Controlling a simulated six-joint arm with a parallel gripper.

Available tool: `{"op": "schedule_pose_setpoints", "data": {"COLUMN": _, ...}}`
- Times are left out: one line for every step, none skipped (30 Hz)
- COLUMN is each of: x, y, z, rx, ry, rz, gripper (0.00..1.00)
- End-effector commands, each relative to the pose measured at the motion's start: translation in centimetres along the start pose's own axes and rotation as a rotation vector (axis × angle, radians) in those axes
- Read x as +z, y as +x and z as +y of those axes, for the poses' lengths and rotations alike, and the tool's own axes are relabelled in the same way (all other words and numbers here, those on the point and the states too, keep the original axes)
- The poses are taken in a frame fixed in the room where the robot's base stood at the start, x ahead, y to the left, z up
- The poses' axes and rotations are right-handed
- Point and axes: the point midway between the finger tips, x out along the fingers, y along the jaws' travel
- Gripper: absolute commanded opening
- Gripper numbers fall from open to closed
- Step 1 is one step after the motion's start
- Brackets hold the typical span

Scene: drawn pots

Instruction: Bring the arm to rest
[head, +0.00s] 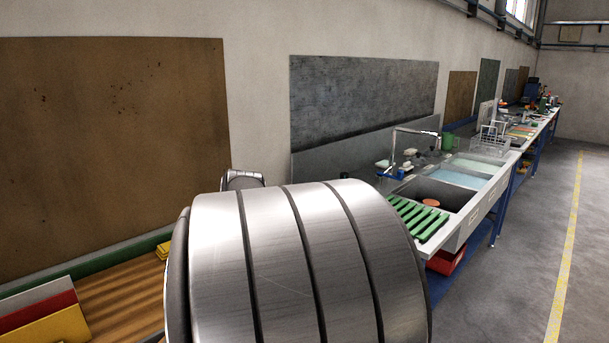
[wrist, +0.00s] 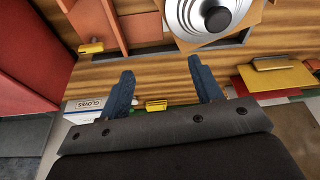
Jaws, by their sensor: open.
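My gripper (wrist: 161,68) shows in the wrist view with its two blue fingers wide apart. Nothing is between the fingers but the striped wooden bench top (wrist: 150,78) behind them. A round silver lid with a black knob (wrist: 190,20) lies beyond the fingertips at the top of the wrist view, apart from them. It is partly cut off by the frame edge. In the head view my own metal arm link fills the lower middle, and my gripper is not visible there.
A glove box (wrist: 84,105), a small yellow block (wrist: 156,105) and upright red and yellow panels (wrist: 275,78) stand along the bench. A red surface (wrist: 30,45) is at the left. In the head view a sink unit (head: 450,190) with a green rack (head: 418,219) is at the right.

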Motion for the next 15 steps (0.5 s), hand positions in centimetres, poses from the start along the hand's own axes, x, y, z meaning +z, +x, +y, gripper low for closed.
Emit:
{"op": "schedule_pose_setpoints", "data": {"x": -0.7, "y": 0.4, "z": 0.4, "rx": -0.001, "ry": -0.001, "rz": -0.001, "gripper": 0.59}}
{"op": "schedule_pose_setpoints", "data": {"x": -1.0, "y": 0.6, "z": 0.6, "rx": -0.001, "ry": -0.001, "rz": -0.002, "gripper": 0.59}}
{"op": "schedule_pose_setpoints", "data": {"x": -1.5, "y": 0.9, "z": 0.8, "rx": -0.001, "ry": -0.001, "rz": -0.001, "gripper": 0.59}}
{"op": "schedule_pose_setpoints", "data": {"x": -1.9, "y": 1.1, "z": 1.0, "rx": 0.000, "ry": -0.001, "rz": -0.001, "gripper": 0.59}}
{"op": "schedule_pose_setpoints", "data": {"x": -2.2, "y": 1.3, "z": 1.2, "rx": -0.001, "ry": -0.001, "rz": -0.001, "gripper": 0.59}}
{"op": "schedule_pose_setpoints", "data": {"x": -2.7, "y": 1.6, "z": 1.4, "rx": 0.000, "ry": 0.000, "rz": -0.001, "gripper": 0.59}}
{"op": "schedule_pose_setpoints", "data": {"x": -3.0, "y": 1.8, "z": 1.6, "rx": 0.000, "ry": 0.000, "rz": -0.001, "gripper": 0.59}}
{"op": "schedule_pose_setpoints", "data": {"x": -3.4, "y": 2.1, "z": 1.8, "rx": 0.000, "ry": 0.000, "rz": -0.001, "gripper": 0.59}}
{"op": "schedule_pose_setpoints", "data": {"x": -3.9, "y": 2.4, "z": 2.0, "rx": 0.000, "ry": 0.000, "rz": -0.001, "gripper": 0.59}}
{"op": "schedule_pose_setpoints", "data": {"x": -4.2, "y": 2.6, "z": 2.2, "rx": 0.000, "ry": 0.000, "rz": -0.001, "gripper": 0.59}}
{"op": "schedule_pose_setpoints", "data": {"x": -4.5, "y": 2.9, "z": 2.4, "rx": 0.000, "ry": 0.000, "rz": -0.001, "gripper": 0.59}}
{"op": "schedule_pose_setpoints", "data": {"x": -5.0, "y": 3.2, "z": 2.6, "rx": 0.000, "ry": 0.000, "rz": -0.001, "gripper": 0.59}}
{"op": "schedule_pose_setpoints", "data": {"x": -5.3, "y": 3.5, "z": 2.8, "rx": 0.000, "ry": 0.000, "rz": -0.001, "gripper": 0.59}}
{"op": "schedule_pose_setpoints", "data": {"x": -5.7, "y": 3.7, "z": 2.9, "rx": 0.000, "ry": 0.000, "rz": -0.002, "gripper": 0.59}}
{"op": "schedule_pose_setpoints", "data": {"x": -6.1, "y": 4.1, "z": 3.1, "rx": 0.000, "ry": 0.000, "rz": -0.002, "gripper": 0.59}}
